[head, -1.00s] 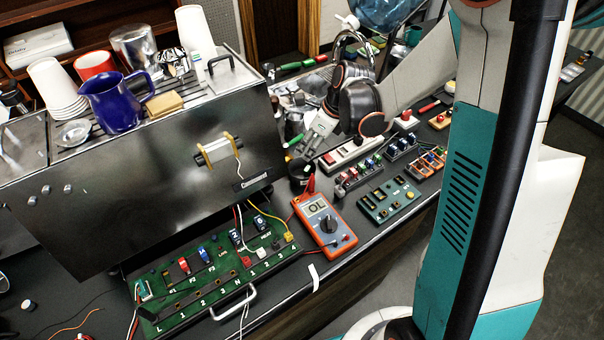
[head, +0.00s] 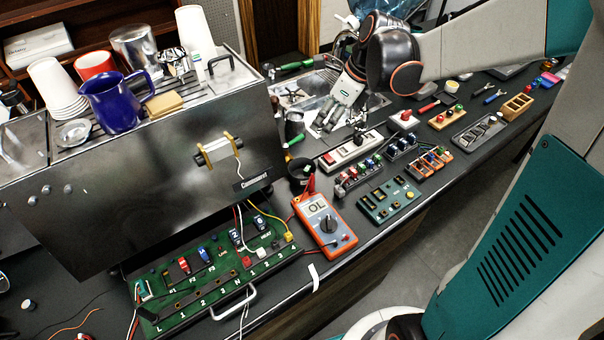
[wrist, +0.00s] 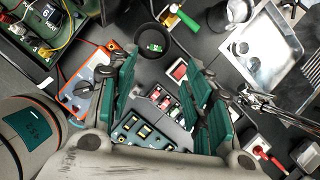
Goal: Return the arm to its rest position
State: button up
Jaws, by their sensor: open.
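My gripper (head: 330,118) hangs above the bench in front of the sink in the head view, its fingers pointing down. In the wrist view my gripper (wrist: 165,75) shows two teal fingers spread wide apart. My arm reaches in from the upper right in the head view.
Below lie an orange multimeter (head: 322,224), a green board (head: 389,199), a power strip (head: 348,151) and a black cup (head: 301,169). The steel brewer (head: 120,185) stands left. A sink (head: 300,92) is behind. Small parts and tools lie along the right bench.

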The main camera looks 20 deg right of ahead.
dwell(0.3)
jog(key=s+a+r+n+t+h+b, duration=0.3)
jog(key=s+n, duration=0.5)
jog(key=n, duration=0.6)
jog(key=s+f+n+t+b, duration=0.1)
jog(key=s+f+n+b, duration=0.5)
jog(key=s+n, duration=0.5)
jog(key=shift+s+a+f+n+b, duration=0.3)
jog(key=shift+a+f+n+b, duration=0.15)
jog(key=shift+n, duration=0.25)
